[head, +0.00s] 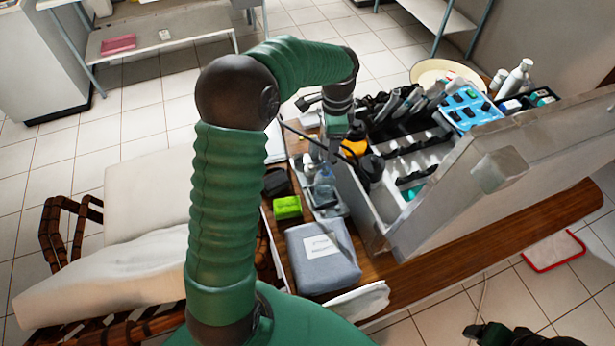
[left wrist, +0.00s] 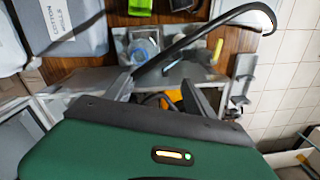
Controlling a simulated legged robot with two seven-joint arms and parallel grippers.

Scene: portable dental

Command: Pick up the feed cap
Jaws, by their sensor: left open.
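My left gripper (head: 334,150) hangs over the near left edge of the open grey case, above the wooden table. In the left wrist view its two fingers (left wrist: 165,92) are apart with no object held. An orange-yellow item (head: 354,147) with dark parts lies just beyond the gripper; orange also shows low between the fingers (left wrist: 173,102). A black rounded piece (head: 371,167) sits right of the gripper. I cannot tell which of these, if any, is the feed cap. A dark part of my right gripper (head: 495,335) shows at the bottom right edge, its jaws unclear.
The open case (head: 375,232) holds tools and trays. A clear tray with small bottles (head: 325,195), a green box (head: 287,208) and a grey-blue pack (head: 322,262) lie left of it. A black curved tube (left wrist: 200,33) crosses the left wrist view. A cushioned chair stands left.

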